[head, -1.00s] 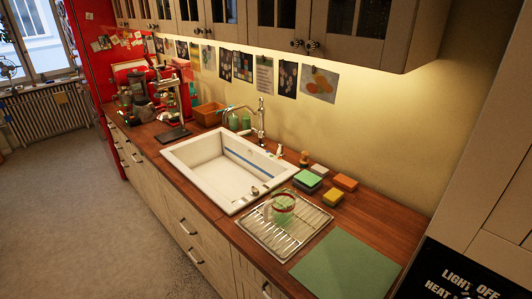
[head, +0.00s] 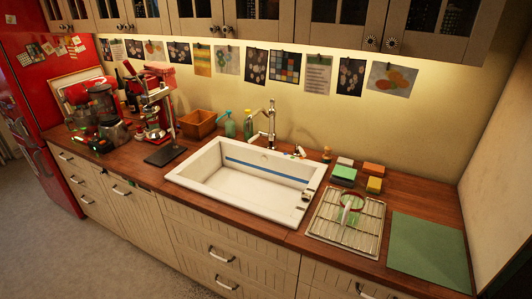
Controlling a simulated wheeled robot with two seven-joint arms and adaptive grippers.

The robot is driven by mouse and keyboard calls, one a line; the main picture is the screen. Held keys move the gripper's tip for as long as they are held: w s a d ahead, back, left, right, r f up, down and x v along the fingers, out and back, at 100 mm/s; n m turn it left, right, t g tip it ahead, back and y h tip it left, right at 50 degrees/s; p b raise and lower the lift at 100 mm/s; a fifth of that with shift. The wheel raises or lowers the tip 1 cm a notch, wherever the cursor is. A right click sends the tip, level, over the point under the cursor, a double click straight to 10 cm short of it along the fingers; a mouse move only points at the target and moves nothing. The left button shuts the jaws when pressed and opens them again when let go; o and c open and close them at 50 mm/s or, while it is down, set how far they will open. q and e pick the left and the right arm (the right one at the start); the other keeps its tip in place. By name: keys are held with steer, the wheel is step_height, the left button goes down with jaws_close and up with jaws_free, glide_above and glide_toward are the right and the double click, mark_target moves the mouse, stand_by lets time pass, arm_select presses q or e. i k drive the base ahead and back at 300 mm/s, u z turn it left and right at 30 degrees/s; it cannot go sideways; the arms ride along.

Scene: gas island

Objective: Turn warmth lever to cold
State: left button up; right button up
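A chrome tap (head: 263,124) with a curved spout stands behind the white sink (head: 203,189). A small metal fitting (head: 299,152) with a white part sits on the sink's back right corner. Which part is the warmth lever, and how it is set, is too small to tell. Neither of my grippers shows in the head view.
A drying rack (head: 365,232) with a glass (head: 351,203) and a green mat (head: 429,250) lie right of the sink. Sponges (head: 344,173) lie behind the rack. A coffee machine (head: 155,115) stands left, near the red fridge (head: 35,110). Floor (head: 80,260) is clear at lower left.

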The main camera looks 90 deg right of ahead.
mark_target(298, 145)
steer(key=i, duration=1.1)
steer(key=z, duration=2.05)
